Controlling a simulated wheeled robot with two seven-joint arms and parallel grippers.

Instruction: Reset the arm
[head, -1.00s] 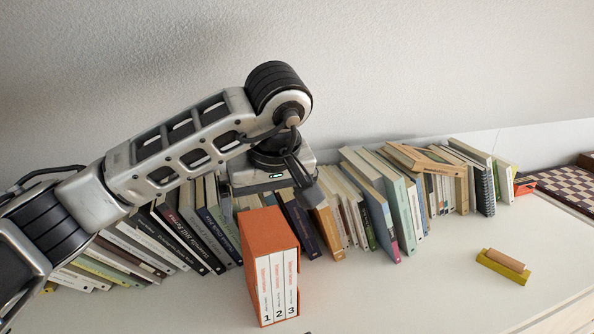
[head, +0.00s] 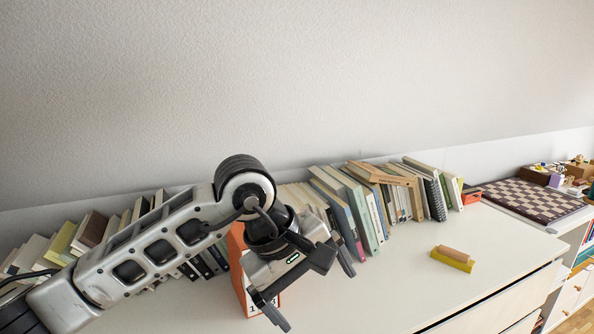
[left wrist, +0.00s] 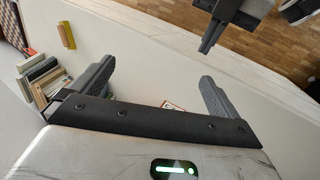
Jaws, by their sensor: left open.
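My left gripper (head: 308,287) is in the middle of the head view, its arm coming in from the left. Its two fingers are spread apart and empty, over the white cabinet top, in front of the orange box set. In the left wrist view, the same open fingers (left wrist: 157,92) show with nothing between them. A dark gripper at the top of that view (left wrist: 212,36) looks like my right one; its fingers are seen too edge-on to tell their opening. The right gripper is not in the head view.
An orange boxed book set (head: 237,262) is partly hidden behind my left arm. A row of books (head: 350,210) leans along the wall. A yellow-green block with a wooden piece (head: 453,259) lies at right. A chessboard (head: 530,200) is far right. The cabinet top (head: 400,300) is clear in front.

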